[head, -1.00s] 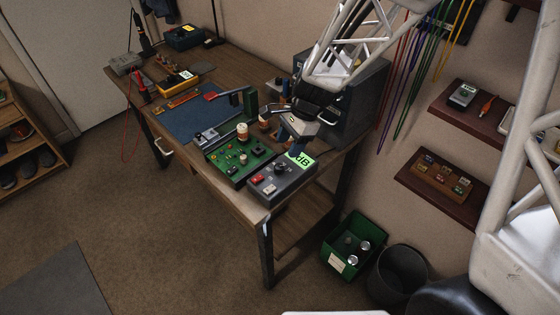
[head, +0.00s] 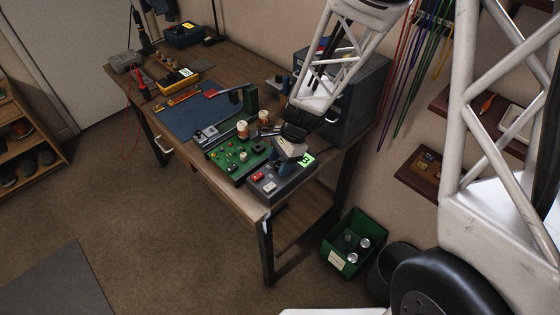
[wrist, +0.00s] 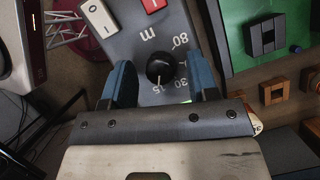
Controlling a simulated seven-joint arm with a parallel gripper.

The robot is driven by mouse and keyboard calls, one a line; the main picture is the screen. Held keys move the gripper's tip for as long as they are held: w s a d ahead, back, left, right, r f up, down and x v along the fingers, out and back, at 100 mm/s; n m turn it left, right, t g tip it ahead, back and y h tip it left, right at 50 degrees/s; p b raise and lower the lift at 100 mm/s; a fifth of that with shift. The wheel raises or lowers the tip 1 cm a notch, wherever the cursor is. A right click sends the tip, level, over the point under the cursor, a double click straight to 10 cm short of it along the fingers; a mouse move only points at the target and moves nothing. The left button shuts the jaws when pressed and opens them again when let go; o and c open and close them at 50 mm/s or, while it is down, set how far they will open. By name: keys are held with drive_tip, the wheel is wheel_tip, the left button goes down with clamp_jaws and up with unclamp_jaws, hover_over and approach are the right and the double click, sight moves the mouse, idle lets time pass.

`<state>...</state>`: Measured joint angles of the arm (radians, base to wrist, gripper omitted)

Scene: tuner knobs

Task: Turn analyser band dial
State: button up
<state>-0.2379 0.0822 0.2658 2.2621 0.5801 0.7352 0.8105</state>
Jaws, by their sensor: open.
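The grey analyser box (head: 283,190) sits at the front corner of the bench, with a green display (head: 306,160) partly hidden by my gripper. In the wrist view the analyser's black round dial (wrist: 160,68) has a white pointer line facing my gripper's palm, near the marks 30 and 15. The marks m and 80 show on its far side. My gripper (wrist: 161,72) is open, with one blue finger on each side of the dial. Gaps show between the fingers and the dial. In the head view my gripper (head: 288,152) hides the dial.
A red switch (head: 258,176) and a white switch (head: 269,187) are on the analyser's face. A green circuit board (head: 235,157) lies beside the analyser on the left. A dark cabinet (head: 350,105) stands behind. A green bin (head: 355,243) is on the floor.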

drive_tip(key=c, duration=0.9)
drive_tip(key=shift+f+n, duration=0.1)
drive_tip(key=shift+n, duration=0.2)
drive_tip(key=n+g+h, duration=0.1)
drive_tip(key=n, duration=0.3)
drive_tip(key=n+h, duration=0.1)
drive_tip(key=n, duration=0.1)
drive_tip(key=n+g+h, duration=0.1)
drive_tip(key=n, duration=0.2)
drive_tip(key=shift+w+a, duration=0.1)
idle(0.5)
drive_tip(key=o, duration=0.9)
